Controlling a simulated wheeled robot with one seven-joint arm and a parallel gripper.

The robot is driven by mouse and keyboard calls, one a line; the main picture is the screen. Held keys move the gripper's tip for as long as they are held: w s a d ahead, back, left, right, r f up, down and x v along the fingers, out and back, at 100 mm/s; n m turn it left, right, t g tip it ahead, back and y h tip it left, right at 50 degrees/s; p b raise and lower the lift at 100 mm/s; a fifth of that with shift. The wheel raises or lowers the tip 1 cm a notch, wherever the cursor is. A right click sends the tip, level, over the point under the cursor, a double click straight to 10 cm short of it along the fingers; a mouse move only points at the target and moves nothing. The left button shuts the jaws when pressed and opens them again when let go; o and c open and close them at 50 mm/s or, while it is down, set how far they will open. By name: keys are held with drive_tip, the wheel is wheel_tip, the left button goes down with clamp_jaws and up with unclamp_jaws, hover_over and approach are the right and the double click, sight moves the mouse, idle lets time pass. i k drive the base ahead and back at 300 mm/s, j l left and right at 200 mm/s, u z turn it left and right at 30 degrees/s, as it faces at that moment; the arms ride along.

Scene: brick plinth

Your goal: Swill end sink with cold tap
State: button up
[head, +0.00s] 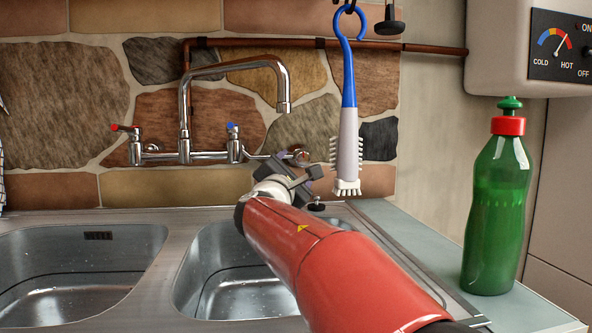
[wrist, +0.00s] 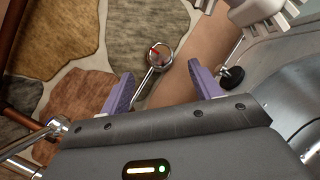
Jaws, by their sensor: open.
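The chrome mixer tap (head: 184,120) is fixed to the stone wall behind the sinks. Its spout (head: 283,90) points right, and no water shows from it. A red-marked handle (head: 126,129) is at its left and a blue-marked cold handle (head: 232,130) at its right. A chrome rod with a round end (head: 298,157) shows right of the blue mark. My gripper (wrist: 160,88) is open and empty. In the wrist view a rod with a round end (wrist: 159,55) lies beyond and between its fingers, apparently not gripped. The right, end sink (head: 205,265) is partly hidden by my arm.
A left sink (head: 80,235) adjoins the end sink. A blue and white brush (head: 348,140) hangs close right of my gripper. A green bottle (head: 497,215) stands on the right counter below a water heater (head: 500,50). A black knob (head: 316,206) sits behind the end sink.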

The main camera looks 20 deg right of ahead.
sight(233, 131)
drive_tip(key=k+j, duration=1.25)
drive_tip(key=j, duration=0.05)
